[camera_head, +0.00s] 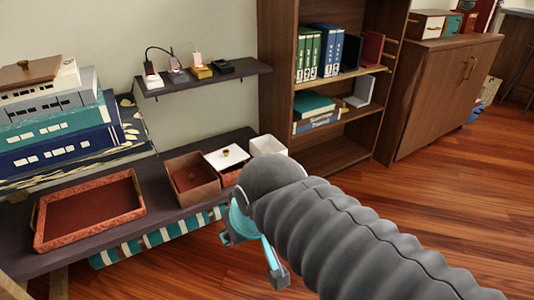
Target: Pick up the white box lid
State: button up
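The white box lid (227,157) is a flat white square with a small gold knob on top. It sits over a brown box on the dark bench, between an open brown box (192,178) and an open white box (268,145). My gripper (252,258) is in front of the bench, nearer the camera and below the lid in the picture. Its two fingers are spread apart with nothing seen between them. My grey arm hides part of the area right of the boxes.
A wall shelf (205,78) with small items hangs above the boxes. A bookcase (276,70) stands behind. Wooden floor (470,180) is clear at right.

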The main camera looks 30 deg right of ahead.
aim_at(220, 159)
jog(key=k, duration=0.6)
jog(key=u, duration=0.2)
jog(key=i, duration=1.2)
jog(key=z, duration=1.05)
jog(key=i, duration=0.3)
jog(key=z, duration=0.3)
